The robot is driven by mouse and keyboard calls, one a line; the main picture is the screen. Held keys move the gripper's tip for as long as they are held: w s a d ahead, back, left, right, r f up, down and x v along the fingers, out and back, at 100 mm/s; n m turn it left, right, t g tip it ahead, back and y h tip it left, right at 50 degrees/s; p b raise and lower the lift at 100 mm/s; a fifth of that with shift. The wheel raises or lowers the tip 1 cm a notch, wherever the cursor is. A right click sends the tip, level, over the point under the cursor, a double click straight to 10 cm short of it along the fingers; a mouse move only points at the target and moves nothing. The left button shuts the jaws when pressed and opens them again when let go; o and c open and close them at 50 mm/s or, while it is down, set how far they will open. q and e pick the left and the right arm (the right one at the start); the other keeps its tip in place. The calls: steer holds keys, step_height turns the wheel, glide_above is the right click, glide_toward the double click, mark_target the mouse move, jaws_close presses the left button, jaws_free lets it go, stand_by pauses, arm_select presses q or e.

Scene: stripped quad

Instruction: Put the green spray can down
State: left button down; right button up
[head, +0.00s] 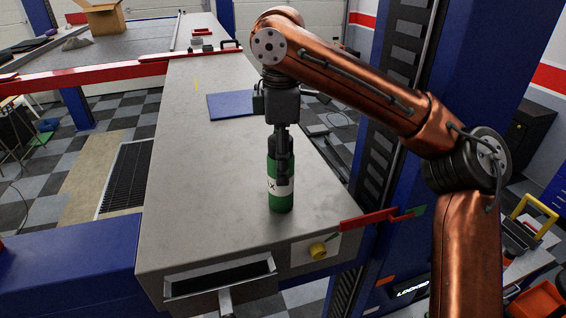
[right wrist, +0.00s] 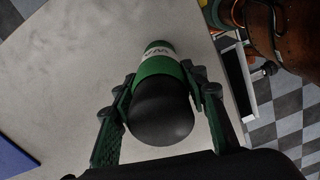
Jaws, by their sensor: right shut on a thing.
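The green spray can (head: 281,202) is upright at the near part of the grey bench top (head: 210,165), with a white label band and a dark top. Its base looks to be at the bench surface; whether it touches cannot be told for sure. My right gripper (head: 281,150) comes down from above and is shut on the can's upper part. In the right wrist view the can (right wrist: 158,68) shows its black cap towards the camera, with a finger of the right gripper (right wrist: 160,95) on each side. My left gripper is not in view.
A blue flat panel (head: 230,105) lies farther back on the bench. A blue column (head: 380,150) stands close at the right. Bench left of the can is clear.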

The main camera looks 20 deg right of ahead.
steer(key=shift+s+a, duration=0.15)
steer(key=shift+f, duration=0.1)
steer(key=o, duration=1.4)
steer(key=shift+o, duration=0.2)
steer(key=shift+r, duration=6.2)
